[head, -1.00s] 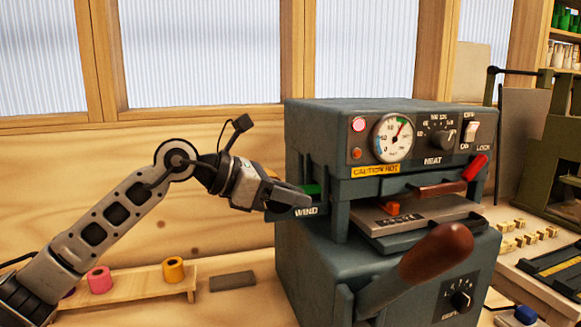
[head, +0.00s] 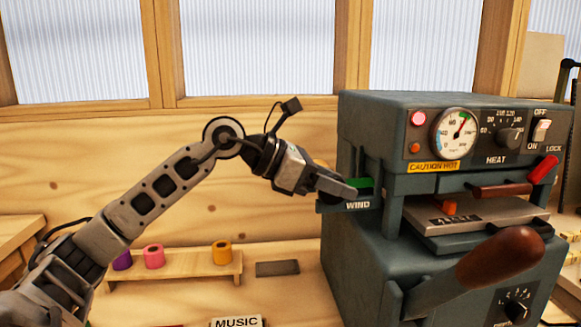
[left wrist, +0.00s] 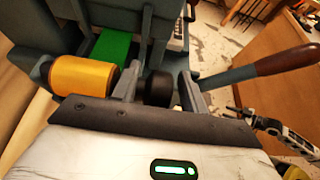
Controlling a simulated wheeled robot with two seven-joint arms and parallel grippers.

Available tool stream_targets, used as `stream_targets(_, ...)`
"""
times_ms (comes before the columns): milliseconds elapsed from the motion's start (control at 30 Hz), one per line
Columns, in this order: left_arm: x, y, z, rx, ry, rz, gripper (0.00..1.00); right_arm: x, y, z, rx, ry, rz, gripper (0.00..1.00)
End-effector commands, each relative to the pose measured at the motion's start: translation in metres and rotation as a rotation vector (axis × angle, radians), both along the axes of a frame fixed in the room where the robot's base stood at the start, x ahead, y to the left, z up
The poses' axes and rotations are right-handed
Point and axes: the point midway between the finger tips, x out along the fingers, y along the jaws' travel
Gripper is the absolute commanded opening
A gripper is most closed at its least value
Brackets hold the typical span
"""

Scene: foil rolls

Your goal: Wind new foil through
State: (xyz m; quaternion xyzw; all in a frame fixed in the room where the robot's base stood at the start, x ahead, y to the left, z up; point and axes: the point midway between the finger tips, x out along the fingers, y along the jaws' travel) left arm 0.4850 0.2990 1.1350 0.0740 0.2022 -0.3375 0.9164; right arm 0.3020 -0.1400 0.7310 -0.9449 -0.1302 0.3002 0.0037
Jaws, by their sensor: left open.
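The grey foil press (head: 375,130) stands right of centre in the head view. Its side bracket, labelled WIND (head: 357,205), carries green foil (head: 364,184), which also shows in the left wrist view (left wrist: 112,47). A gold foil roll (left wrist: 85,78) sits at the press's side, just left of my fingers in the wrist view and mostly hidden in the head view. My left gripper (head: 348,188) is open at the WIND bracket. In the wrist view its fingers (left wrist: 158,95) stand either side of a black knob (left wrist: 158,88); I cannot tell whether they touch it.
A wooden rack left of the press holds a purple roll (head: 122,260), a pink roll (head: 154,256) and a gold roll (head: 222,252). A grey block (head: 277,268) lies beside it. The brown-handled lever (head: 500,258) juts forward from the press. A MUSIC label (head: 237,322) lies in front.

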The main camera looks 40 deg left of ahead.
Motion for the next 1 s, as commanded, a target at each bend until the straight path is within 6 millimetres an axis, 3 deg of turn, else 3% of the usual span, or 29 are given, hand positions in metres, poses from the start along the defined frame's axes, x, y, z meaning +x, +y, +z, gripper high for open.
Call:
stream_targets(300, -0.051, 0.044, 0.023, 0.003, 0.0, 0.004, 0.44, 0.005, 0.007, -0.021, 0.069, -0.031, -0.015, 0.44)
stream_targets(533, -0.083, 0.07, 0.047, 0.001, -0.002, 0.0, 0.44, 0.002, 0.008, -0.024, 0.079, -0.044, -0.016, 0.44)
stream_targets(733, -0.095, 0.081, 0.057, 0.002, -0.001, 0.0, 0.44, 0.002, 0.007, -0.024, 0.075, -0.052, -0.014, 0.44)
stream_targets(1000, -0.097, 0.082, 0.059, 0.002, 0.001, 0.0, 0.44, 0.002, 0.007, -0.022, 0.073, -0.057, -0.01, 0.44)
